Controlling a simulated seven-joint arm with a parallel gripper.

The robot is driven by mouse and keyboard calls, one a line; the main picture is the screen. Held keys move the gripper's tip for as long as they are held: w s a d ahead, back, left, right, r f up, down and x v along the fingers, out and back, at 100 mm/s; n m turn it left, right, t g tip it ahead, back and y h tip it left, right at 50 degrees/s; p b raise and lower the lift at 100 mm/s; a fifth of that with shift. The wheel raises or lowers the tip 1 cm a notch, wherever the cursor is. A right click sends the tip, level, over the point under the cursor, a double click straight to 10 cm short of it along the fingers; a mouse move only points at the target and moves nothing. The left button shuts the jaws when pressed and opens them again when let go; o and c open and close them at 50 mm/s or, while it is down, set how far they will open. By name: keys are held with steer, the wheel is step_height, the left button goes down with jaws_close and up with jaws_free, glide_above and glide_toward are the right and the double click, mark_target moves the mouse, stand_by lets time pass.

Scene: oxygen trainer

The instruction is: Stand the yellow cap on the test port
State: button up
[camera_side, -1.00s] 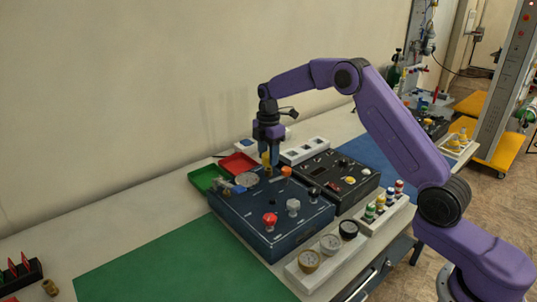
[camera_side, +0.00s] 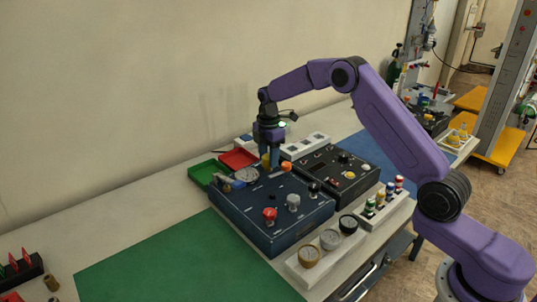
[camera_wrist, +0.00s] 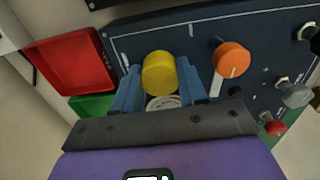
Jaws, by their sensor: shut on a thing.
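The yellow cap (camera_wrist: 159,72) is between the two blue fingers of my gripper (camera_wrist: 160,84) in the wrist view, and the fingers are shut on it. In the side view, my gripper (camera_side: 270,162) points down over the back part of the dark blue panel box (camera_side: 262,218), with the cap (camera_side: 265,159) partly hidden at its fingertips. The cap is close to the panel; I cannot tell whether it touches anything below. I cannot make out the test port with certainty. A pale round dial (camera_wrist: 163,102) shows just below the cap in the wrist view.
An orange knob (camera_wrist: 231,59) is close to the right of my fingers. Red (camera_side: 238,158) and green (camera_side: 205,173) trays lie behind the box. Red (camera_side: 270,214) and grey (camera_side: 293,201) knobs stand on it. A second black panel (camera_side: 345,178) adjoins.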

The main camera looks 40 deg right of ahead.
steer(key=shift+f, duration=0.85)
steer(key=o, duration=1.1)
step_height(320, 180, up, 17)
steer(key=shift+r, duration=0.15)
steer(key=s+a+m, duration=0.1)
steer(key=s+a, duration=0.5)
steer(key=s, duration=0.4)
steer(key=s+a+m, duration=0.2)
steer(key=s+a, duration=0.5)
steer(key=s, duration=0.3)
steer(key=s+d+f, duration=0.2)
steer(key=s, duration=0.6)
steer(key=s+d+f+m, duration=0.1)
steer(key=s+d+f, duration=0.1)
steer(key=s, duration=0.7)
steer(key=s+d+f+m, duration=0.1)
steer(key=s+d+f, duration=0.1)
steer(key=s, duration=0.6)
steer(key=shift+s+d, duration=0.35)
steer(key=shift+d, duration=0.45)
